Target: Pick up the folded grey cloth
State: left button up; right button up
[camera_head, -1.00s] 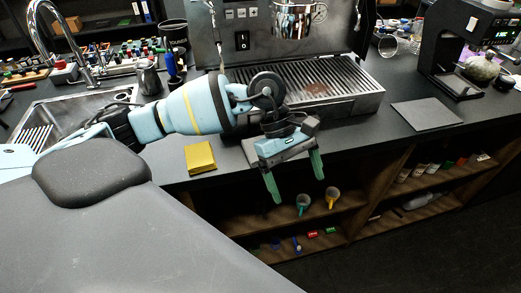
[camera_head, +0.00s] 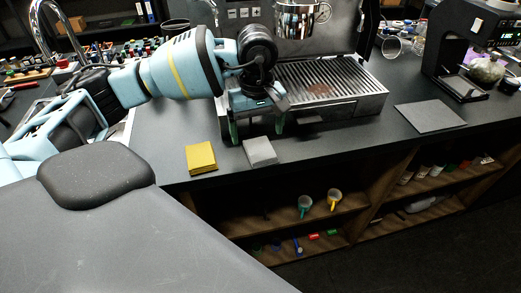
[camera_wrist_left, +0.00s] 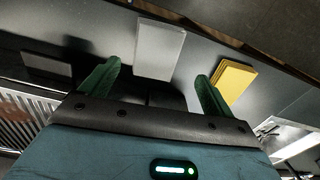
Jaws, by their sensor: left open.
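The folded grey cloth (camera_head: 260,151) lies flat on the dark counter near its front edge, just right of a folded yellow cloth (camera_head: 201,157). In the left wrist view the grey cloth (camera_wrist_left: 160,49) shows ahead of and between the two green fingers, with the yellow cloth (camera_wrist_left: 233,82) by the right finger. My left gripper (camera_head: 256,132) is open and empty, just behind the grey cloth in the head view. It also shows open in the left wrist view (camera_wrist_left: 155,82). I cannot tell its exact height above the counter. My right gripper is out of view.
The espresso machine's metal drip tray (camera_head: 325,90) stands close behind and right of the left gripper. A flat dark grey mat (camera_head: 430,115) lies farther right. A sink and faucet (camera_head: 62,40) are at left. Open shelves (camera_head: 330,215) sit below the counter edge.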

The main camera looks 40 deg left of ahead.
aim_at(260, 148)
pick_arm(q)
jog(key=f, duration=0.4)
jog(key=shift+w+d+f+p, duration=0.1)
jog(key=shift+w+d+p, duration=0.1)
jog(key=shift+d+p, duration=0.1)
jog(key=shift+f, duration=0.5)
jog(key=c, duration=1.1)
jog(key=shift+o, duration=0.2)
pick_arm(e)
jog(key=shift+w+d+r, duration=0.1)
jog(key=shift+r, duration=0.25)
pick_arm(q)
jog(key=shift+r, duration=0.1)
